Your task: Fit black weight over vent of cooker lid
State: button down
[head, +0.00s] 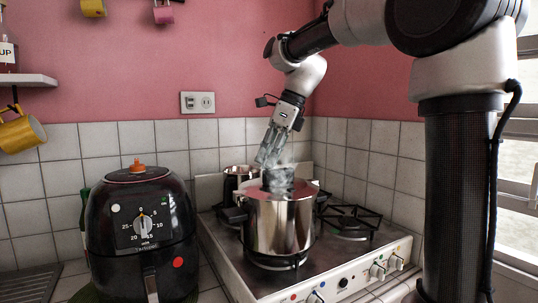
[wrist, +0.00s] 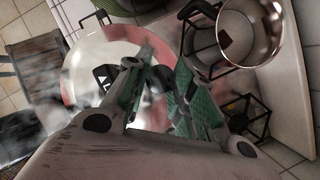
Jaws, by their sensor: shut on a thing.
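The cooker (head: 277,225) is a shiny steel pot on the stove, its lid (head: 300,188) on top. In the wrist view the round, reflective lid (wrist: 90,62) lies below my fingers. My gripper (head: 267,160) points down just above the lid. In the wrist view my gripper (wrist: 163,65) has green-padded fingers closed on a small dark thing, the black weight (wrist: 160,79), mostly hidden by them. Pale steam hangs between gripper and lid. The vent is hidden, and I cannot tell whether the weight touches it.
A smaller steel pot (head: 236,180) stands behind the cooker, close to the tiled wall. A free burner grate (head: 352,221) is at the right. A black air fryer (head: 142,235) stands left of the stove.

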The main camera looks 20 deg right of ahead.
jog(key=shift+f, duration=1.15)
dwell(0.7)
jog(key=c, duration=1.1)
grip_release()
jog(key=v, duration=1.2)
jog(key=s+d+f+n+t+h, duration=0.1)
jog(key=s+d+f+n, duration=0.2)
jog(key=s+f+n, duration=0.4)
jog(key=s+d+f+n+t+h, duration=0.1)
jog(key=s+d+f+n+h, duration=0.1)
jog(key=s+f+n, duration=0.5)
jog(key=s+d+f+n+h, duration=0.1)
jog(key=s+d+f+n, duration=0.4)
jog(key=s+f+n, duration=0.2)
jog(key=shift+s+f+n+t, duration=0.2)
jog(key=shift+s+n, duration=0.35)
jog(key=shift+n, duration=0.2)
jog(key=shift+s+f+n+t, duration=0.2)
jog(key=shift+s+n, duration=0.35)
jog(key=shift+n, duration=0.2)
